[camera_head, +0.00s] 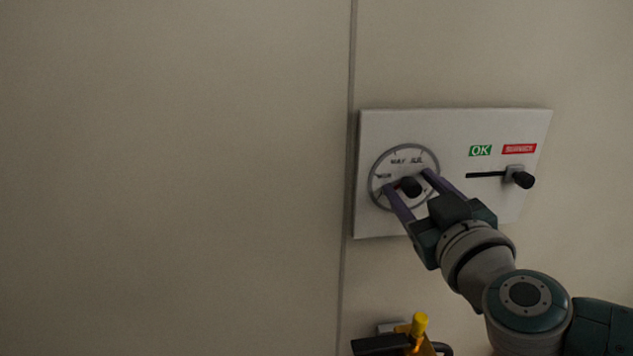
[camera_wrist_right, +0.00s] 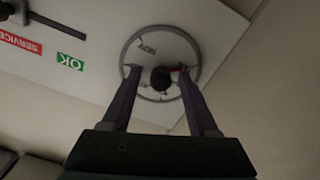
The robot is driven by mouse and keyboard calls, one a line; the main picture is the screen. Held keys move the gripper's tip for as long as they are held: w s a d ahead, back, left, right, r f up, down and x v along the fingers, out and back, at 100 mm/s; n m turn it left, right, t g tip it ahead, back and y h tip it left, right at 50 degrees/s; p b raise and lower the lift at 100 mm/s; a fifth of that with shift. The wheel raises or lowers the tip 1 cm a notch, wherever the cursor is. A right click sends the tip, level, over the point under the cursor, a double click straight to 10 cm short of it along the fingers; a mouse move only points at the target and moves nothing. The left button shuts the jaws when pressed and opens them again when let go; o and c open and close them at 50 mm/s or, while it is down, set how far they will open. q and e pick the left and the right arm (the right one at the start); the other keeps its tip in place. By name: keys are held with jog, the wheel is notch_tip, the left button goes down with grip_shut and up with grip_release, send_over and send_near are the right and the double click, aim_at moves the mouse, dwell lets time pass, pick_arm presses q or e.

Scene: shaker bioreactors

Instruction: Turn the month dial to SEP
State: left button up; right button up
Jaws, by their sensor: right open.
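The month dial (camera_head: 404,152) is a pale round face with a grey ring on a white wall panel. MAY and JUL show at its top, and another label at its left is too small to read surely. A black knob (camera_head: 411,187) with a red pointer stands at its centre; the pointer shows to the left of the knob. My right gripper (camera_head: 408,180) is open, its two purple fingers on either side of the knob. In the right wrist view the knob (camera_wrist_right: 161,78) sits between the spread fingertips, with a gap on each side. My left gripper is not in view.
On the same panel (camera_head: 455,125), a slider with a black knob (camera_head: 523,180) stands at the right, below the green OK and red SERVICE labels. A yellow-and-black fixture (camera_head: 419,326) is below the panel. The wall to the left is bare.

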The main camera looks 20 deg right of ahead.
jog(key=shift+c, duration=0.3)
grip_shut()
